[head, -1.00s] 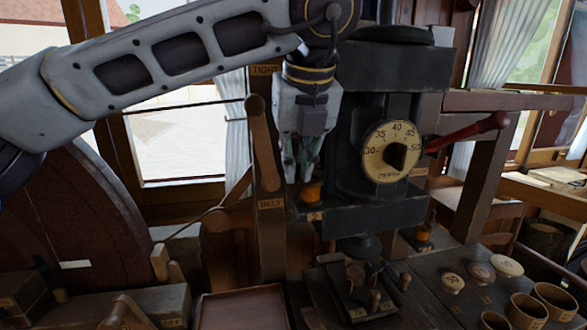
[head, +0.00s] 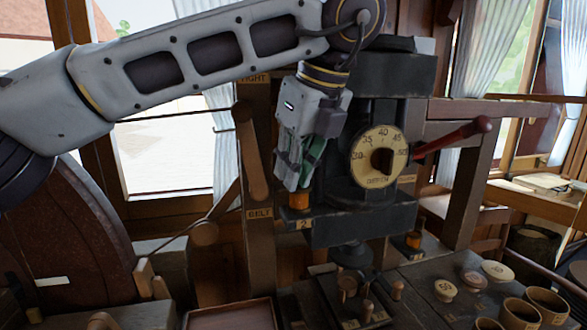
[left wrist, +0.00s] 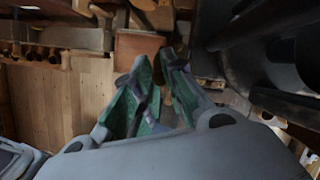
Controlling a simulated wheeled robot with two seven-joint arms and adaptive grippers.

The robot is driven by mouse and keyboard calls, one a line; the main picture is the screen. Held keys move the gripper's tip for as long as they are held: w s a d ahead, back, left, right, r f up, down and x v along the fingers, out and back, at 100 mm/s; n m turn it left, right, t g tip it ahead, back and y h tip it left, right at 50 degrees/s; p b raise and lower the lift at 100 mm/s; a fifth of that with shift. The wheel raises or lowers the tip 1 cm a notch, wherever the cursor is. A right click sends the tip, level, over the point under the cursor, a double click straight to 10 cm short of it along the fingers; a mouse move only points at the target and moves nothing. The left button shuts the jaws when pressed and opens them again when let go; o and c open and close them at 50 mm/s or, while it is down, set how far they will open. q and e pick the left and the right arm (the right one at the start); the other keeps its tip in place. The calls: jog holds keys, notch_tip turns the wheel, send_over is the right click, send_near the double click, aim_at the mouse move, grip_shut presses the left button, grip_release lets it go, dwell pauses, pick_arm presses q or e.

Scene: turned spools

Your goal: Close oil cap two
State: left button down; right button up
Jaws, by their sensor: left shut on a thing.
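Oil cap two is on the small orange oil cup (head: 299,201) at the left front corner of the black press, above the tag "2" (head: 303,224). My left gripper (head: 292,184) points down onto it from above, with its fingertips at the cup's top. The gripper is shut on the cap, and its fingers hide most of it. In the left wrist view the green-padded fingers (left wrist: 157,72) are close together; the cap cannot be made out clearly there. My right gripper is not in view.
The press's depth dial (head: 380,152) and red-handled lever (head: 455,140) are to the right of the gripper. A wooden lever (head: 250,150) stands close on its left. A second orange cup (head: 413,240) is lower right. Knobs and wooden cups (head: 520,312) stand on the bench.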

pick_arm(q)
jog(key=c, duration=1.4)
grip_release()
jog(key=shift+c, duration=0.2)
jog(key=v, duration=1.2)
